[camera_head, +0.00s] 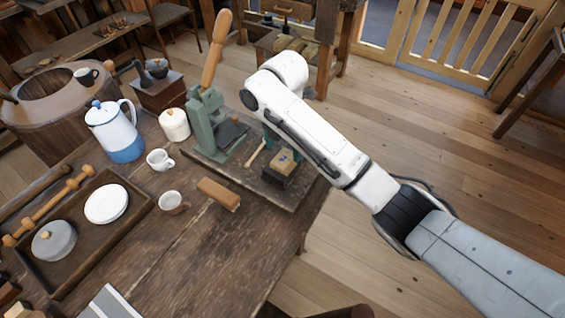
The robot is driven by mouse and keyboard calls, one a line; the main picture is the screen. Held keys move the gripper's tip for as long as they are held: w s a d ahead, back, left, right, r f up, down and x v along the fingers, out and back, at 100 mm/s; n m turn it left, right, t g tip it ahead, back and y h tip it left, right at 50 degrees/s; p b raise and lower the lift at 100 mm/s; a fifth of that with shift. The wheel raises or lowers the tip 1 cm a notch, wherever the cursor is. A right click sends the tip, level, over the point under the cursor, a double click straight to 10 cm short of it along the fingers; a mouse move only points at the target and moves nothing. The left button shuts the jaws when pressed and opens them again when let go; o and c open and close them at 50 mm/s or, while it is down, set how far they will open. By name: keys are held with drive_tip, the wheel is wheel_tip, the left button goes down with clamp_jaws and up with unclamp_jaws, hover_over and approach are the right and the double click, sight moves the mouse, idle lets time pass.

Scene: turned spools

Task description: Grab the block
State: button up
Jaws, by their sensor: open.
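A brown oblong wooden piece (219,193), which looks like a block, lies on the dark wooden table (190,255) near the front edge of a low board. A second candidate, a small yellowish block with a dark mark (283,160), rests on a black box on that board, close under my white arm. My arm reaches in from the lower right and bends above the board. Nothing is seen touching the brown piece.
A green lever press (211,130) with a tall wooden handle stands left of my arm. Two cups, a blue-and-white pot (116,132) and a lidded white jar (174,124) stand further left. A tray (128,230) holds a plate and a lidded pot. Table front centre is clear.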

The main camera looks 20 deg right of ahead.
sight(284, 158)
drive_tip(key=shift+f+p, duration=0.3)
drive_tip(key=shift+f, duration=3.05)
drive_tip(key=shift+c, duration=0.4)
